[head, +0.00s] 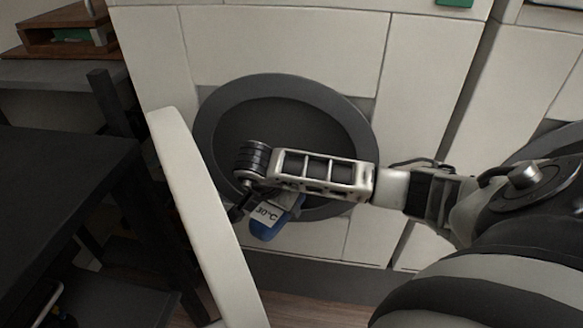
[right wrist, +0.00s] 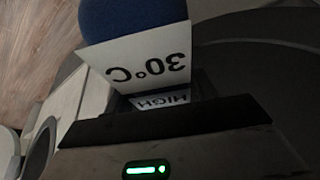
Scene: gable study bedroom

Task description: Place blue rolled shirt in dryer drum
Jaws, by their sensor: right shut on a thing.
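The blue rolled shirt (head: 263,230) hangs below my right gripper (head: 262,203) in the head view, just in front of the lower rim of the dryer opening. A white tag (head: 267,212) on it reads 30°C. My right gripper is shut on the shirt, and its wrist partly hides it. In the right wrist view the shirt (right wrist: 125,14) shows at the top, behind the 30°C tag (right wrist: 140,62), with part of a label reading HIGH. The dryer drum (head: 290,122) is a dark round opening inside a grey ring. My left gripper is out of view.
A white door-like panel (head: 205,215) stands out from the appliance front, just left of the opening and close to my gripper. A dark table (head: 60,180) is at the left. Another round grey door (head: 545,150) is at the right edge.

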